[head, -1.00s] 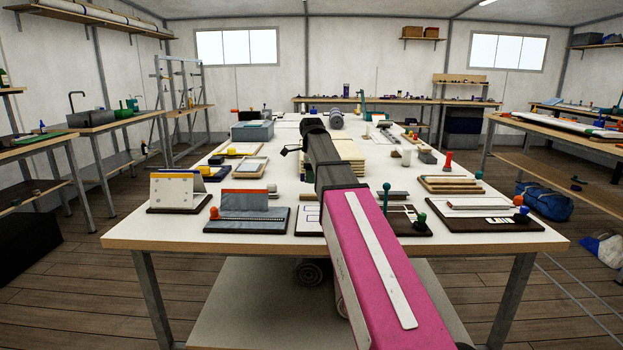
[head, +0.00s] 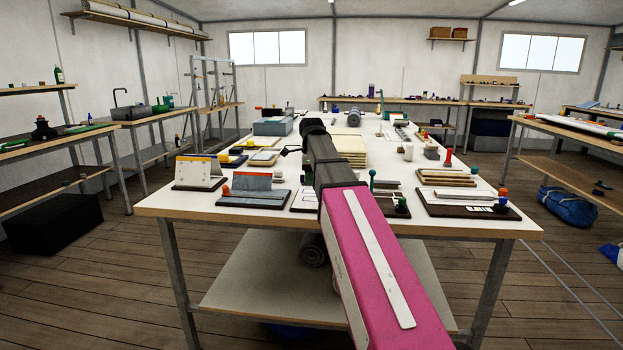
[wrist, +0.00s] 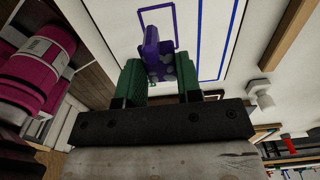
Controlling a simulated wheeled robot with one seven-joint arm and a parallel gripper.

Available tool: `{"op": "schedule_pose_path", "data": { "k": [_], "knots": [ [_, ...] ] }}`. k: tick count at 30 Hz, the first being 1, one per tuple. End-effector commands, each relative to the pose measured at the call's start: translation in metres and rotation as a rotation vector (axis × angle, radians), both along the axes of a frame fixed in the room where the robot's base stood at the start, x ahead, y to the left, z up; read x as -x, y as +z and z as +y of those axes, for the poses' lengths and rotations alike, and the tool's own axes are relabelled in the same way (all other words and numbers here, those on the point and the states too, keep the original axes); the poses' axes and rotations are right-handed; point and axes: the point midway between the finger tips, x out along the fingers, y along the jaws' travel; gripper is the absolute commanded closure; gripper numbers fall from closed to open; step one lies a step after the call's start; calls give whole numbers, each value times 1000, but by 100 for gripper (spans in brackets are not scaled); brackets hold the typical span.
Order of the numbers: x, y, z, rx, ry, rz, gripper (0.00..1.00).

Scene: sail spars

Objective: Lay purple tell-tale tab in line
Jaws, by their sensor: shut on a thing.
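The purple tell-tale tab (wrist: 152,42) is in the wrist view, between the two green fingers of my gripper (wrist: 160,78). The fingers are shut on it. Beyond it is a white board (wrist: 205,35) with long blue lines and a purple outlined box (wrist: 141,15). The tab overlaps the near part of this outline in the picture; I cannot tell whether it touches the board. In the head view my own pink arm hides the gripper and the tab.
The worktable (head: 240,215) holds several boards and fixtures, including a grey-backed stand (head: 254,190), a white stand (head: 200,172) and a dark board (head: 465,207) on the right. A stack of cream sheets (head: 348,150) stands mid-table. Floor is open left of the table.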

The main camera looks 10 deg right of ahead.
Motion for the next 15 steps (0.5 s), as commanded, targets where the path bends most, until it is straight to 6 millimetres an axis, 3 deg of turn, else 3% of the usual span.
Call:
{"op": "schedule_pose_path", "data": {
  "k": [15],
  "knots": [
    [0, -8, 0, 0, 1, 0, 85]
  ]
}}
